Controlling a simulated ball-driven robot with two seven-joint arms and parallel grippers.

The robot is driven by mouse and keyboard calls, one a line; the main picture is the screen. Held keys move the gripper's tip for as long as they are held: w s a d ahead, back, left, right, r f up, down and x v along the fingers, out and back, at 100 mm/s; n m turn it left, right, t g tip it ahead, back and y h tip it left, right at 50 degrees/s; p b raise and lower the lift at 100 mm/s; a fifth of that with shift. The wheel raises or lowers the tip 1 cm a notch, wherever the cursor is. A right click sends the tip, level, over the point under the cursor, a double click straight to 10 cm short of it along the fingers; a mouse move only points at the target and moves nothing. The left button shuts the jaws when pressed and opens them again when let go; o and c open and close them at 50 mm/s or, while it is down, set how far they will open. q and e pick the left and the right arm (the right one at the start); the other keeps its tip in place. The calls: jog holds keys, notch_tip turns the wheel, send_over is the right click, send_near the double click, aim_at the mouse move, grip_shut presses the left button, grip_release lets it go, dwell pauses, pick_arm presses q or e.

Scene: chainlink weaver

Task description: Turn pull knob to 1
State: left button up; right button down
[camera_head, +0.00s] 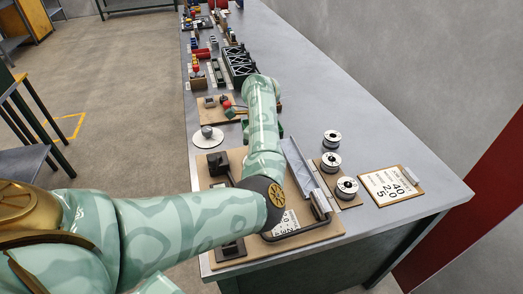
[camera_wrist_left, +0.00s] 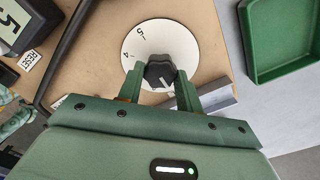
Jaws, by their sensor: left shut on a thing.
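In the left wrist view, a black knob (camera_wrist_left: 160,71) with a white pointer mark sits on a round white dial (camera_wrist_left: 168,36) fixed to a tan board (camera_wrist_left: 100,72). The numerals 5 and 4 show on the dial's left side. Its lower part is hidden by the knob and my gripper, and I see no 1. My left gripper (camera_wrist_left: 160,80) has a finger on each side of the knob and is shut on it. In the head view my left arm reaches over the bench, and I cannot make out the knob there. My right gripper is not in view.
A display (camera_wrist_left: 18,25) and a RESET label (camera_wrist_left: 30,61) are at the left in the wrist view. A green tray (camera_wrist_left: 282,40) lies at the right. In the head view, several spools (camera_head: 332,162) stand on the grey bench (camera_head: 310,95) right of my arm.

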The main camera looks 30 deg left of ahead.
pick_arm(q)
jog(key=shift+a, duration=0.1)
jog(key=o, duration=1)
notch_tip(320, 180, up, 16)
jog(key=p, duration=0.5)
jog(key=shift+r+p, duration=0.15)
jog(key=shift+p, duration=0.15)
